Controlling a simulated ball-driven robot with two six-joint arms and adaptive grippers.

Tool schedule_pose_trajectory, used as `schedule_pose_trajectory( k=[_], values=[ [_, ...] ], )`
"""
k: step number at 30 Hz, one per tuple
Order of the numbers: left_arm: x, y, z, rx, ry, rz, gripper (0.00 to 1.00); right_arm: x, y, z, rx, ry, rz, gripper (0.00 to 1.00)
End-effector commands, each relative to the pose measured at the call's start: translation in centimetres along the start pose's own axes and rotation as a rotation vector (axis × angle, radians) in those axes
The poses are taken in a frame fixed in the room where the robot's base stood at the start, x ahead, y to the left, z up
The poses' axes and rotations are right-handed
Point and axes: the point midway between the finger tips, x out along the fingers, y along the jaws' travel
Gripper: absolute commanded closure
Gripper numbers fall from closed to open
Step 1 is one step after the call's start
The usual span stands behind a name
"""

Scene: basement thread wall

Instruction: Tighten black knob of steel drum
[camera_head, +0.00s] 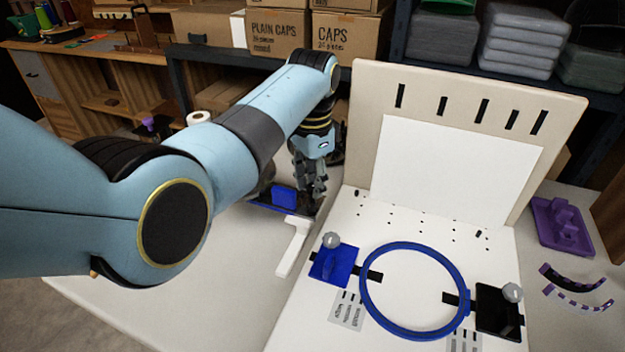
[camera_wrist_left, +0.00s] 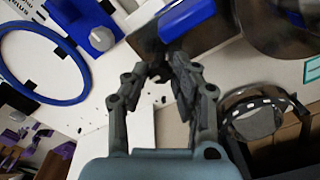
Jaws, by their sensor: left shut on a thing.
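My left gripper (camera_head: 314,192) points down beside a blue block (camera_head: 284,199) on a dark base, left of the white board. In the left wrist view the fingers of the left gripper (camera_wrist_left: 158,75) close on a small dark piece, which looks like the black knob; the fingertips hide most of it. The blue block (camera_wrist_left: 187,18) and a grey metal part lie just beyond the tips. A shiny dark rounded metal body (camera_wrist_left: 287,28), perhaps the steel drum, shows at the top right there. In the head view my arm hides most of this spot. My right gripper is out of view.
The white board (camera_head: 400,215) with an upright slotted back panel stands close on the right. It bears a blue ring (camera_head: 364,300) between blue and black clamps with grey knobs. A white L-shaped piece (camera_head: 294,245) lies nearby. A purple tray (camera_head: 562,225) sits far right.

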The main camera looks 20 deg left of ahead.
Motion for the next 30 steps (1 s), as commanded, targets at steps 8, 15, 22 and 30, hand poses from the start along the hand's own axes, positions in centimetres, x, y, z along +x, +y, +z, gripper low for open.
schedule_pose_trajectory(
  k=[8, 15, 22, 30],
  values=[
    [-0.2, 0.0, 0.0, 0.075, -0.001, 0.001, 1.00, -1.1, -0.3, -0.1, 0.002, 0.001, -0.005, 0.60],
    [-0.5, 0.0, 0.0, 0.249, -0.001, 0.001, 1.00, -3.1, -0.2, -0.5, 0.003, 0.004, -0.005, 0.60],
    [-0.4, 0.0, 0.0, 0.466, -0.001, 0.001, 1.00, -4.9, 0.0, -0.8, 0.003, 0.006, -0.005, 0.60],
    [-0.3, 0.0, -0.1, 0.723, 0.000, 0.000, 1.00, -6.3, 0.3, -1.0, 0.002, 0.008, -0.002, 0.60]
  ],
)
